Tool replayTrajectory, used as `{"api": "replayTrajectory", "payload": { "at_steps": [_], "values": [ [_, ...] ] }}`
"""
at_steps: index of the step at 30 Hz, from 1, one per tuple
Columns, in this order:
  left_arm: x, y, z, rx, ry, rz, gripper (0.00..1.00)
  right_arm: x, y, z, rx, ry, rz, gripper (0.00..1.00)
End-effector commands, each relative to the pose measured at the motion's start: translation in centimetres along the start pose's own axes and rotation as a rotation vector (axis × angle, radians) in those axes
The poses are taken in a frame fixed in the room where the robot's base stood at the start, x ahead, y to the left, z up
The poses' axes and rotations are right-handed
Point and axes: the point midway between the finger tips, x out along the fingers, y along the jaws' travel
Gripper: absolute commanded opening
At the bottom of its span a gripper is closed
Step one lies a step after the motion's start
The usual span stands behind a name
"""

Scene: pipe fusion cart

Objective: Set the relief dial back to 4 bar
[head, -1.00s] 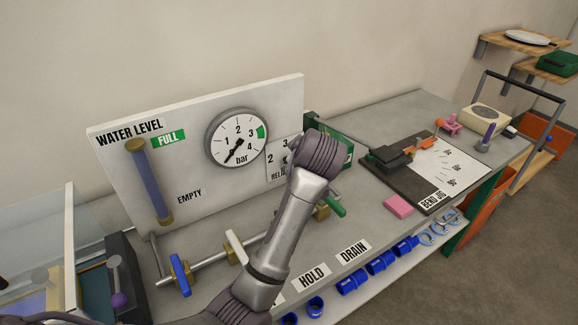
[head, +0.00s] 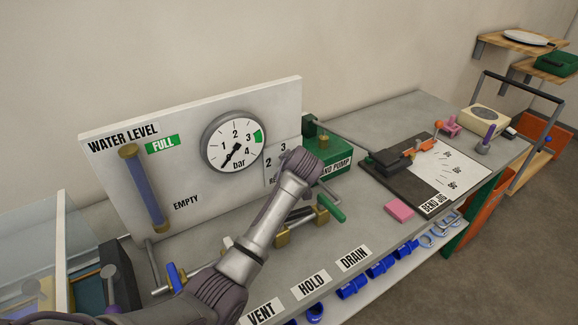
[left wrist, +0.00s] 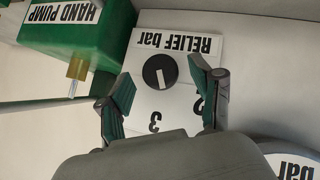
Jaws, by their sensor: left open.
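The relief dial (left wrist: 160,71) is a round black knob with a white mark on a white RELIEF bar plate (left wrist: 178,45), upside down in the left wrist view. Its mark lies roughly along the line toward the printed 3; a 2 also shows, but I see no 4. My left gripper (left wrist: 160,76) is open, with one finger on each side of the knob in the picture. I cannot tell whether either finger touches it. In the head view, my left wrist hides the knob and fingers; the plate's edge (head: 270,174) shows with 2 and 3. My right gripper is not in view.
The green hand pump (head: 329,163) stands right beside the plate. The pressure gauge (head: 234,141) is to its left, its needle pointing down-left. A green-handled valve (head: 330,208) and pipe lie below my arm. The bend jig (head: 420,178) is farther right.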

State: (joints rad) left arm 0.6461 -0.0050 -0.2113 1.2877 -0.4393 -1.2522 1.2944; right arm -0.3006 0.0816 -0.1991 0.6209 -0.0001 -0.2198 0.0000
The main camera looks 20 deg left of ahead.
Motion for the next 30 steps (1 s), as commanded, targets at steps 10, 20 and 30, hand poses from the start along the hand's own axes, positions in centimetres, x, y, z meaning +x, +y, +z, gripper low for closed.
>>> {"api": "replayTrajectory", "payload": {
  "at_steps": [10,20,30],
  "values": [
    [1.34,-0.05,-0.01,0.0,0.0,0.0,0.65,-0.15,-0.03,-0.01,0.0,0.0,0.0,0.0],
    [1.31,-0.06,0.02,0.0,0.0,0.0,0.34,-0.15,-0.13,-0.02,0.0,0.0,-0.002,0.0],
    [1.28,-0.02,0.01,0.007,-0.001,-0.008,0.06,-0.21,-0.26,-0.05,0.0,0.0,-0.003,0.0]
  ]
}}
